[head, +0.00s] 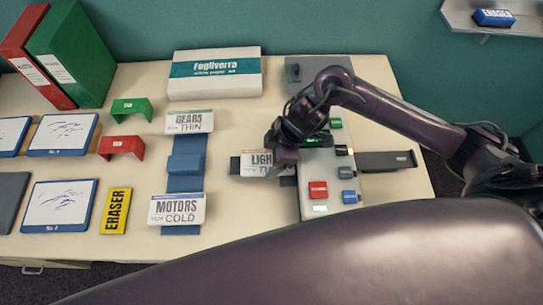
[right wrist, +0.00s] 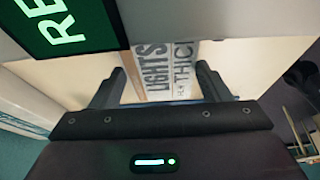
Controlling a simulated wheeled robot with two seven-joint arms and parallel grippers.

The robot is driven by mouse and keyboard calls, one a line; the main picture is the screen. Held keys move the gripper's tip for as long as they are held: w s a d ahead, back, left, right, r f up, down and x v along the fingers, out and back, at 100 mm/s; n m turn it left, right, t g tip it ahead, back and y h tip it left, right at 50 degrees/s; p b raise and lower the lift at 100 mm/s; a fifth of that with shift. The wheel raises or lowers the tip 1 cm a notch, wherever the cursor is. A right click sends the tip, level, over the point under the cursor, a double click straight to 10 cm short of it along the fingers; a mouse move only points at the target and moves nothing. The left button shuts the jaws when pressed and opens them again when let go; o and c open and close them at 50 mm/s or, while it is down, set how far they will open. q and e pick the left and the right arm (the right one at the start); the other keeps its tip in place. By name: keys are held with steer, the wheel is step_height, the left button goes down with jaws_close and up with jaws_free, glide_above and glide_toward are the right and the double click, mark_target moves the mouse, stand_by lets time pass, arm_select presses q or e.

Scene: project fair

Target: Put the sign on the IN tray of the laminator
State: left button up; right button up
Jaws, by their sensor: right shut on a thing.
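A white sign (head: 257,162) reading "LIGHTS" and "THICK" lies at or just above the dark left tray (head: 235,166) of the laminator. My right gripper (head: 277,160) is shut on this sign, and its arm hides part of it. In the right wrist view the sign (right wrist: 168,72) sits between the two fingers. The laminator (head: 316,170) is a pale body with several coloured buttons; a second dark tray (head: 390,160) sticks out to its right. No IN label is readable. I cannot tell whether the sign touches the tray. My left gripper is not in view.
Two other signs, GEARS (head: 190,122) and MOTORS (head: 177,209), stand on a blue rack (head: 184,183) left of the laminator. A white paper box (head: 214,75) is behind. A green lit screen (right wrist: 65,22) is close beside the gripper. The table front is clear between MOTORS and the laminator.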

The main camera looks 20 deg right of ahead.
steer(key=shift+f, duration=0.2)
steer(key=shift+f, duration=0.2)
steer(key=o, duration=1)
steer(key=shift+r, duration=0.15)
steer(key=p+v, duration=0.1)
steer(key=v, duration=1.1)
